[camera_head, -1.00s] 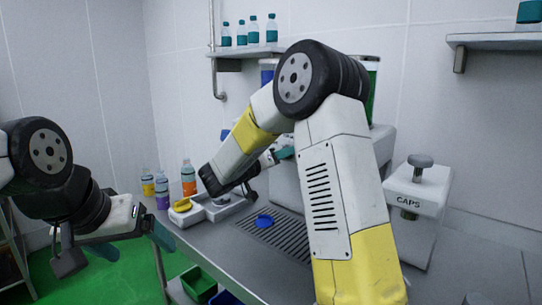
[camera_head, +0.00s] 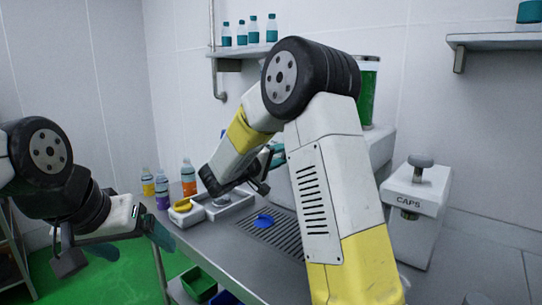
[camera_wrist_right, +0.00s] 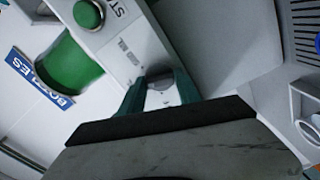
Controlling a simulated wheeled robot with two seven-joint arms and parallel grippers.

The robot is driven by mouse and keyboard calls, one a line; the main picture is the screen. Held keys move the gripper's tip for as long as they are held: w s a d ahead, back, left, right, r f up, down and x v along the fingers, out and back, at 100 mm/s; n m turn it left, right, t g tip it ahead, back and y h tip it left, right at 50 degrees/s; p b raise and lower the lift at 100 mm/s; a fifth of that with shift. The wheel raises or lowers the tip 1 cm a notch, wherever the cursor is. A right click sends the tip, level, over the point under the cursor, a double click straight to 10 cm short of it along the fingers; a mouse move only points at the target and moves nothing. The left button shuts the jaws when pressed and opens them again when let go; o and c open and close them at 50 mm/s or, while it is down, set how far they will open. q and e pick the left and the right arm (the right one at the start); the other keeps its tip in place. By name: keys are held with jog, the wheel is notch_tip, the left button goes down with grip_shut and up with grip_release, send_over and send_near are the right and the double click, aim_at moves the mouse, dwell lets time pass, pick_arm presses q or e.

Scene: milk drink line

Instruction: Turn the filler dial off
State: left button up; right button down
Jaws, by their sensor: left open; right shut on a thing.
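The filler is a pale machine on the bench, largely hidden behind my right arm in the head view; its front panel (camera_wrist_right: 125,45) fills the middle of the right wrist view. A small grey dial (camera_wrist_right: 161,80) on that panel sits between the teal fingers of my right gripper (camera_wrist_right: 160,92), which is shut on it. The dial's pointing direction is hard to read. In the head view the right gripper (camera_head: 272,160) is partly hidden by its own arm. My left gripper (camera_head: 133,240) is open and empty, left of the bench edge.
A green button (camera_wrist_right: 88,14) is on the same panel. A blue cap (camera_head: 264,220) lies on the drain grate (camera_head: 283,238). Coloured bottles (camera_head: 189,178) and a tray (camera_head: 222,207) stand at the bench's left end. The CAPS dispenser (camera_head: 414,210) is at right.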

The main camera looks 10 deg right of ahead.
jog(key=n, duration=0.3)
jog(key=shift+n, duration=0.3)
jog(key=n, duration=0.4)
jog(key=shift+n, duration=0.3)
jog(key=n, duration=0.4)
jog(key=shift+n, duration=1.8)
jog(key=shift+r, duration=0.1)
jog(key=c, duration=0.9)
grip_release()
jog(key=shift+d, duration=0.1)
